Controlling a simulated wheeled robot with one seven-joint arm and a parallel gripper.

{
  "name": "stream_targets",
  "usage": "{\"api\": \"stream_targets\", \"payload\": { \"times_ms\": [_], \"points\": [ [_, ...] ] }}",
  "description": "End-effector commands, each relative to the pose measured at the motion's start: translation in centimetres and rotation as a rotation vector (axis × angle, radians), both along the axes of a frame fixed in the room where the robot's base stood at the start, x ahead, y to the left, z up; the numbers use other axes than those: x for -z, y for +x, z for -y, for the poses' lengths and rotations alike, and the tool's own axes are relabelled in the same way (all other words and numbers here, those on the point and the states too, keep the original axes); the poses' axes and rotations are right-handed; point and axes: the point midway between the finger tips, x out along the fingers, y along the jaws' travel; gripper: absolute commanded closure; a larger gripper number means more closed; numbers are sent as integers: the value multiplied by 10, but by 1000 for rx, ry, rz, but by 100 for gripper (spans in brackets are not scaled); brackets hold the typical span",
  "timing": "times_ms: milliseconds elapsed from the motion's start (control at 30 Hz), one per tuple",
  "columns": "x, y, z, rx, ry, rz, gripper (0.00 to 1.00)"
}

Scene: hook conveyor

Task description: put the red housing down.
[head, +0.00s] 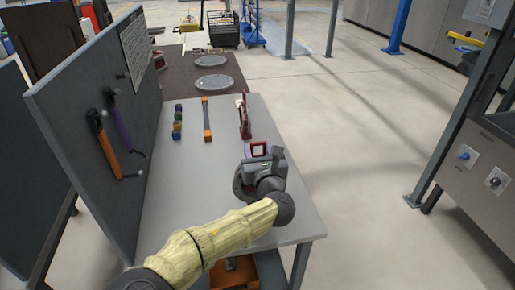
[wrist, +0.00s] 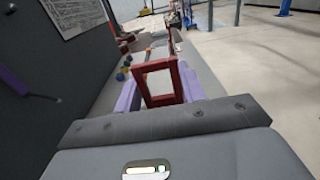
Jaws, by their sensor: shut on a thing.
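A red housing (wrist: 146,92), a rectangular open frame, stands between the two purple fingers of my gripper (wrist: 159,88) in the wrist view. The fingers are shut on its sides. In the head view my gripper (head: 258,149) is over the right part of the grey table (head: 185,205), and the held housing is mostly hidden by it. I cannot tell whether the housing touches the table top. Another dark red piece (head: 244,120) stands on the table just beyond my gripper.
An orange-ended bar (head: 207,134) and a row of small coloured blocks (head: 177,122) lie on the table to the left. A grey panel (head: 75,125) with hanging orange (head: 104,142) and purple (head: 120,125) tools borders the left side. The table's near left part is clear.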

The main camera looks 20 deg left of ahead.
Motion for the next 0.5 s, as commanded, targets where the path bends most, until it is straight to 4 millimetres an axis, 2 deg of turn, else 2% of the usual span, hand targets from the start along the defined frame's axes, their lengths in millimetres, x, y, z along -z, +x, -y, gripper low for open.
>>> {"api": "stream_targets", "payload": {
  "times_ms": [233, 500],
  "points": [
    [26, 0, 0, 0, 3, 4, 100],
    [30, 0, 1, 1, 4, 6, 100]
  ]
}}
